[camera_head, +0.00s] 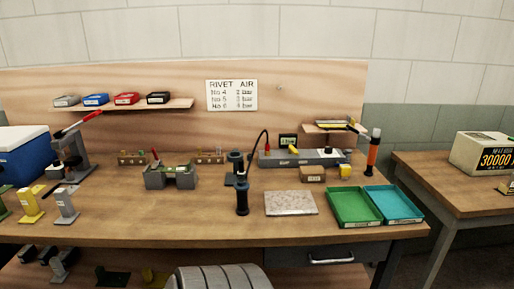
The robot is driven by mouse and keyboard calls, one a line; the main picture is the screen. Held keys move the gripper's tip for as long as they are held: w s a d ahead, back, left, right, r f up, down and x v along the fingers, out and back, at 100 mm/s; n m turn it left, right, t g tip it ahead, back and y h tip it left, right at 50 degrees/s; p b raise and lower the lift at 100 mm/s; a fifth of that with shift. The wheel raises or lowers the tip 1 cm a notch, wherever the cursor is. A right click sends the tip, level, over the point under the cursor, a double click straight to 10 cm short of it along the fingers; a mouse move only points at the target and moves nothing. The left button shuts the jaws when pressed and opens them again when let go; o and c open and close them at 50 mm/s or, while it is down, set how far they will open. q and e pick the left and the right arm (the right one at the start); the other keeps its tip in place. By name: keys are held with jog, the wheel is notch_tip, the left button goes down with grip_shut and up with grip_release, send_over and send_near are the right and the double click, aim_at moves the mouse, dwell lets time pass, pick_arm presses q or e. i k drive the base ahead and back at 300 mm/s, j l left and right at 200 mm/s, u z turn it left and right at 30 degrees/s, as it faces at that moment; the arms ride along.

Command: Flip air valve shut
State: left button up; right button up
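A long grey air manifold (325,158) lies at the back of the workbench, right of the middle. A small yellow lever (293,149) is on its top near the left part, and looks like the air valve's handle. It is tilted, but too small to tell whether the valve is open or shut. A dark gauge or display (288,140) stands just behind it. A dark hose (266,133) arches from the manifold's left end toward a dark upright tool (242,198). Neither of my grippers is in view.
Green (354,223) and teal (420,219) trays sit at the bench's front right. A speckled plate (291,203) lies before the manifold, with a brown box (312,173) and yellow block (345,170) between. An orange-black tube (373,155) stands right. The front-middle bench is mostly clear.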

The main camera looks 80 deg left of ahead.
aim_at(291, 150)
jog(key=u, duration=2.15)
jog(key=i+l, duration=0.2)
jog(key=l, duration=0.15)
jog(key=i+l+u, duration=0.1)
jog(key=i+l, duration=0.35)
jog(key=l, duration=0.25)
jog(key=i+l+u, duration=0.1)
jog(key=l, duration=0.25)
jog(key=i+l, duration=0.3)
jog(key=i+l+u, duration=0.1)
jog(key=l, duration=0.35)
jog(key=i, duration=0.1)
